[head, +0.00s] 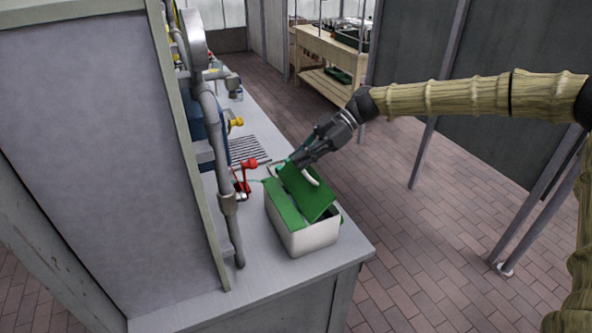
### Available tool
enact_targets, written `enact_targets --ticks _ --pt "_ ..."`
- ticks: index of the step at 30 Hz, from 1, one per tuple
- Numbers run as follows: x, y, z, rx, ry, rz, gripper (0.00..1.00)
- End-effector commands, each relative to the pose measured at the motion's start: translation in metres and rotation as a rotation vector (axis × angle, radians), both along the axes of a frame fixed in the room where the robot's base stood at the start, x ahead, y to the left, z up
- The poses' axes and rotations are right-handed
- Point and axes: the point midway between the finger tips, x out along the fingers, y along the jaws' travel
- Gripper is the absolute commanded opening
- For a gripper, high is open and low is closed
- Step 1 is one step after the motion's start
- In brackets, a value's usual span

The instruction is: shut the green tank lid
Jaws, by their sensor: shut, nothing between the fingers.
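The green tank lid (308,195) is part-way up, tilted over the white tank (309,240) on the counter's near right corner. A flat green strip (283,205) covers the left part of the tank's top. A pale curved handle shows at the lid's upper edge. My gripper (289,166) reaches in from the upper right and is shut, with its fingertips at the far upper edge of the lid. I cannot tell whether the fingertips touch the lid.
A red valve (244,175) and grey vertical pipe (208,110) stand left of the tank. A wooden bench (330,55) stands at the back. The brick floor (440,250) to the right is clear.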

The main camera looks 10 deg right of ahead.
Motion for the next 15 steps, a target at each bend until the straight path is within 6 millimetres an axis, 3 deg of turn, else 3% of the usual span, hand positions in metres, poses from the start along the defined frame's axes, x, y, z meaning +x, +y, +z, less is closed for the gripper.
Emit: enact_targets --ticks 1,15 --pt "0.002 -0.004 -0.009 0.029 0.008 -0.004 0.0" --pt "0.009 -0.032 -0.023 0.276 0.078 -0.002 0.0"
